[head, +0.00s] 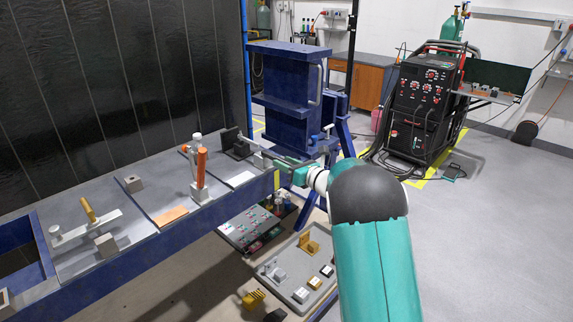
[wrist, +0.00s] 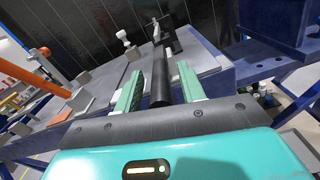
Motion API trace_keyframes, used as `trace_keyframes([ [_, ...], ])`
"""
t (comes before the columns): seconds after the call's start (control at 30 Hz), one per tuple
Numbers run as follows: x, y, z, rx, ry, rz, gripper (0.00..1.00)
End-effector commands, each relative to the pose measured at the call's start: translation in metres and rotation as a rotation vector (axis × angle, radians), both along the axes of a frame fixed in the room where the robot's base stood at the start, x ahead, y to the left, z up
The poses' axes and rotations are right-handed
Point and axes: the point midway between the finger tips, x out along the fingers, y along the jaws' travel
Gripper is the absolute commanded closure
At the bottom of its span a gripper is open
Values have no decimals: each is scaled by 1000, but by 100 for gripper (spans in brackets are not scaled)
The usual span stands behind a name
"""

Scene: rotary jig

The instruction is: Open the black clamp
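The black clamp (head: 236,144) sits on the bench near the blue column. In the wrist view its dark body (wrist: 170,42) is at the top centre, and its black handle (wrist: 161,88) runs towards me. My gripper (head: 283,162) is at the handle's near end, at the bench's right end. In the wrist view its two green fingers (wrist: 158,82) stand on either side of the handle. Gaps show between the handle and both fingers, so the gripper is open around it.
A clamp with an upright orange handle (head: 202,165) stands to the left on the bench; its handle also shows in the wrist view (wrist: 28,74). A blue column (head: 288,85) rises behind. A tray of parts (head: 292,278) lies below. Open floor lies to the right.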

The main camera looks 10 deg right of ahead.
Motion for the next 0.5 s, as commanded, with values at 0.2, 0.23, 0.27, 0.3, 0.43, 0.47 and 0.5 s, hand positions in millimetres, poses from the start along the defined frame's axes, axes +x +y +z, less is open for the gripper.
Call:
trace_keyframes([
  [0.2,0,0,0,0,0,0,100],
  [0.23,0,0,0,0,0,0,100],
  [0.27,0,0,0,0,0,1,100],
  [0.3,0,0,0,0,0,1,100],
  [0.43,0,0,1,-3,2,1,100],
  [0.47,0,0,1,-4,4,1,100],
  [0.5,-1,0,2,-8,8,1,100],
])
